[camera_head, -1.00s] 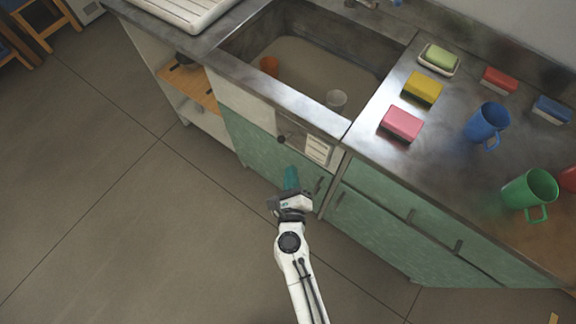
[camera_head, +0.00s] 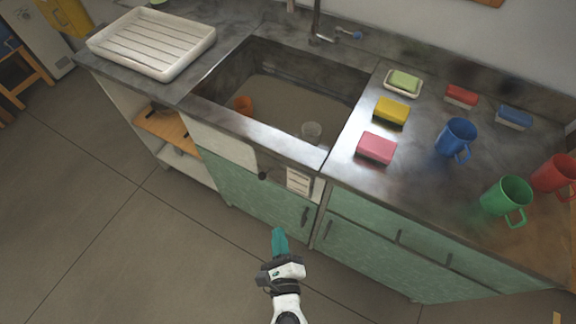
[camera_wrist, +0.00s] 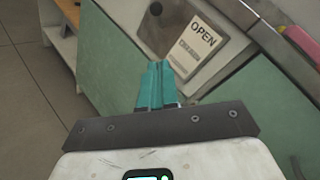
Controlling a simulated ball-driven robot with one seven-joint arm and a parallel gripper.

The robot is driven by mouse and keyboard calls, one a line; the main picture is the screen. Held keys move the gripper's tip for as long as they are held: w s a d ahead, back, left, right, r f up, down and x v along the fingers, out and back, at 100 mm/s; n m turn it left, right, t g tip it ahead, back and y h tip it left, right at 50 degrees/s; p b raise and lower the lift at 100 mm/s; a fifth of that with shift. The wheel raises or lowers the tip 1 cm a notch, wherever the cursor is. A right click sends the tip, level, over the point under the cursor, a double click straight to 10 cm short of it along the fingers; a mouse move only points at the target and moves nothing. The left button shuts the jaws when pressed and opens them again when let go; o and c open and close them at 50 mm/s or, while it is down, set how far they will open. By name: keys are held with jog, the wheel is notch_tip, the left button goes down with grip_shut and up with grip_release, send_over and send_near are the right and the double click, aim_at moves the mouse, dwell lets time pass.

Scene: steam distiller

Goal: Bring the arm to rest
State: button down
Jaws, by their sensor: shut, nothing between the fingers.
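My gripper (camera_head: 279,240) is in front of the green cabinet below the sink, above the floor. Its teal fingers are shut with nothing between them. The fingers also show in the wrist view (camera_wrist: 157,84), pointing toward the cabinet front and a panel with an "OPEN" label (camera_wrist: 197,42). The gripper appears apart from the cabinet and holds nothing.
The sink (camera_head: 276,132) holds an orange cup (camera_head: 243,105) and a clear cup (camera_head: 311,131). The right counter carries sponges, a blue mug (camera_head: 456,138), a green mug (camera_head: 506,196) and a red mug (camera_head: 556,175). A white drying rack (camera_head: 152,43) is at left.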

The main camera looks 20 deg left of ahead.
jog(key=w+d+r+n+g+y, duration=0.15)
jog(key=d+r+n+g, duration=0.35)
jog(key=d+n, duration=0.85)
jog(key=s+d+n+g+h, duration=0.4)
jog(key=s+d, duration=0.3)
jog(key=d, duration=0.6)
jog(key=s+d+n+g+h, duration=0.3)
jog(key=s+d+h, duration=0.3)
jog(key=d, duration=0.6)
jog(key=shift+s+d+r+n+g, duration=0.35)
jog(key=shift+s+d+r+g, duration=0.05)
jog(key=shift+s+r+g, duration=0.1)
jog(key=shift+w+a, duration=0.1)
jog(key=shift+a, duration=0.05)
